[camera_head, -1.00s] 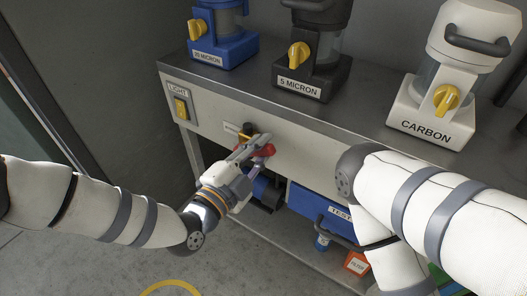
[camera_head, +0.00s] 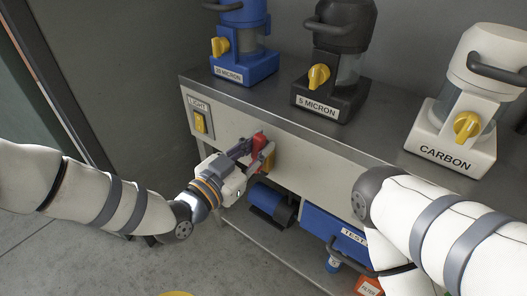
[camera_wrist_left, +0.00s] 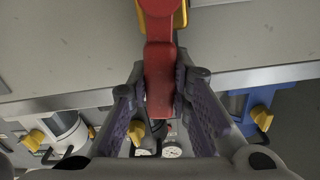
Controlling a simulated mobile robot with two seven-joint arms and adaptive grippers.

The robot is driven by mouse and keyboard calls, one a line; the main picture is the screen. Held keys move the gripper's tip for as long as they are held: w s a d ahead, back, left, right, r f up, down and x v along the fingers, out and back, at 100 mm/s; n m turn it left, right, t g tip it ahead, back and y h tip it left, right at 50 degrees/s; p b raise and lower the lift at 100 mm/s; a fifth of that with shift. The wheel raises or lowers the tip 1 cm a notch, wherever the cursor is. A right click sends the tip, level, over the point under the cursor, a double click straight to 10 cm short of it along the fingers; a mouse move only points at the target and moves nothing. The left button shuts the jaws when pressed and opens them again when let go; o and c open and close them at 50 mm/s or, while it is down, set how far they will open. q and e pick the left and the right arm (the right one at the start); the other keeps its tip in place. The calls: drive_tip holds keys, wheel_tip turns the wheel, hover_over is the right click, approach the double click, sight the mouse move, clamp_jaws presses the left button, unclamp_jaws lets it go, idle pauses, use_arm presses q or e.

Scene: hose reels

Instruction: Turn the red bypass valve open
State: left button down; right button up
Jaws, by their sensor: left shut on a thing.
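The red bypass valve handle (camera_head: 258,139) is on the front panel of the bench, right of the light switch. In the head view it points upward, with a yellow-orange part (camera_head: 267,160) next to it. My left gripper (camera_head: 254,150) is shut on the handle. In the left wrist view the red handle (camera_wrist_left: 159,80) runs between the two purple-padded fingers (camera_wrist_left: 163,98), and its yellow base (camera_wrist_left: 160,8) shows at the top edge. The valve's label cannot be read now.
Filter housings labelled 20 MICRON (camera_head: 243,68), 5 MICRON (camera_head: 335,70) and CARBON (camera_head: 460,110) stand on the bench top (camera_head: 270,112). A light switch (camera_head: 200,122) is left of the valve. A blue cylindrical unit (camera_head: 270,203) and a blue TEST box (camera_head: 325,227) sit below.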

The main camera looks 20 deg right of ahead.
use_arm(q)
drive_tip(key=shift+w+a+r+n, duration=0.1)
drive_tip(key=shift+w+a+n, duration=0.25)
drive_tip(key=shift+n, duration=0.55)
drive_tip(key=shift+w, duration=0.1)
drive_tip(key=c, duration=1.4)
unclamp_jaws()
drive_tip(key=shift+c, duration=0.2)
drive_tip(key=v, duration=1.2)
